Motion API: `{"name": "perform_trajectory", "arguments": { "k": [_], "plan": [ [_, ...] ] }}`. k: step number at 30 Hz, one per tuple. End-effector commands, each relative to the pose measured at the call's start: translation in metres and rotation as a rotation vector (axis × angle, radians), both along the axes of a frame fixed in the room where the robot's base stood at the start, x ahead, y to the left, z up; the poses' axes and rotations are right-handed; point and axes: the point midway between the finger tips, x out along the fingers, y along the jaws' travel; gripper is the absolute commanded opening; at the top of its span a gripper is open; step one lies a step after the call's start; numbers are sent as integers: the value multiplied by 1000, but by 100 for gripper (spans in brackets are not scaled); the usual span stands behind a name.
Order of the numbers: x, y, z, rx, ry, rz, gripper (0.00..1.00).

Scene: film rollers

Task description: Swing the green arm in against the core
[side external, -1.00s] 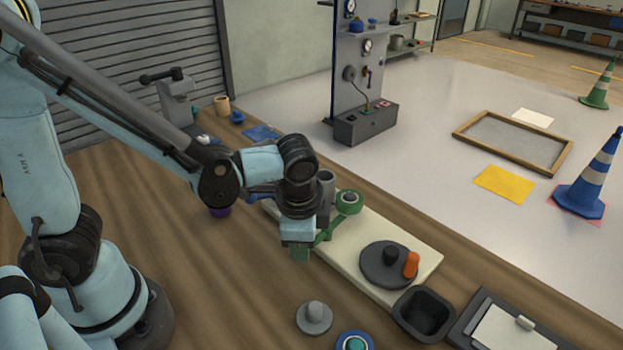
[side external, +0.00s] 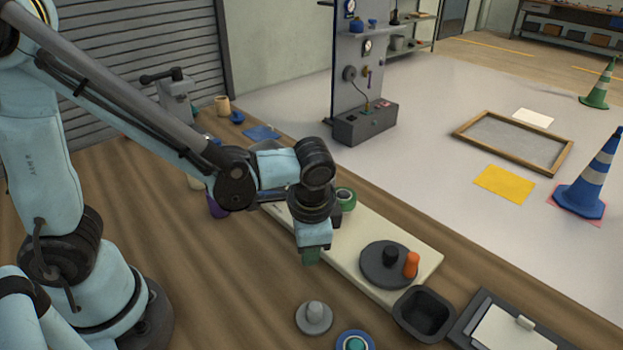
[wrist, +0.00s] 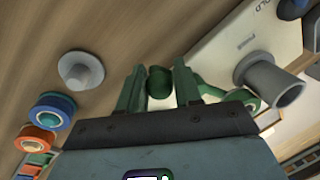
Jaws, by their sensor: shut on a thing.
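My gripper (side external: 310,257) is low over the near edge of the cream board (side external: 420,250). In the wrist view its green fingers (wrist: 159,88) are shut on the green arm's knob (wrist: 159,80), which sits between them. The green arm (wrist: 212,89) runs right from behind the right finger toward the core. The core, a grey hollow tube (wrist: 268,80), stands to the right, apart from the knob. In the side view my wrist hides the core and most of the arm; a green roller (side external: 346,198) shows behind it. Whether the arm touches the core cannot be told.
A dark disc (side external: 378,268) with a black knob and an orange peg (side external: 412,264) sits on the board. A black bin (side external: 423,314), a grey flanged peg (side external: 314,318) and a blue ring (side external: 354,343) stand in front.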

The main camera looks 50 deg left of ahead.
Motion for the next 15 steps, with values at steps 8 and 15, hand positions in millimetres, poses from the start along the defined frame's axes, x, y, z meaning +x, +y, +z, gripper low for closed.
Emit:
{"name": "perform_trajectory", "arguments": {
  "k": [8, 15],
  "plan": [
    [2, -4, -1, -19, -5, -4, 40],
    [2, -4, -1, -16, -4, -3, 55]
  ]
}}
